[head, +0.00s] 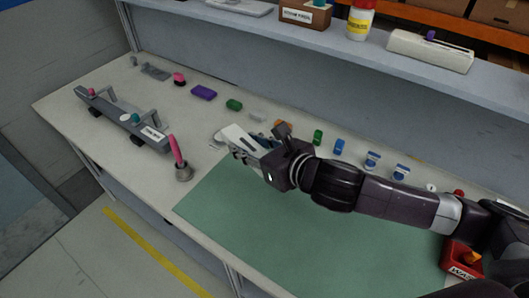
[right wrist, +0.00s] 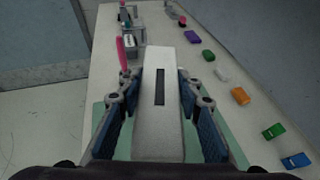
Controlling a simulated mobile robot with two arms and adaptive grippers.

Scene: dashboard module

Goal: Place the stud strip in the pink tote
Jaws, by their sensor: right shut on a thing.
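My right gripper (head: 245,147) is over the far left part of the green mat. In the right wrist view its fingers (right wrist: 160,115) are shut on a long pale block (right wrist: 160,65) with a narrow dark slot. The pale block also shows in the head view (head: 238,133), partly hidden by the gripper. I cannot tell whether this block is the stud strip. I recognise no pink tote in either view. My left gripper is not in view.
The green mat (head: 270,235) is bare in front. A grey fixture (head: 120,122) and a pink-handled tool (head: 178,158) stand left. Several small coloured blocks, one purple (head: 204,92), line the back. A shelf (head: 250,40) runs above. A red bin (head: 461,262) is front right.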

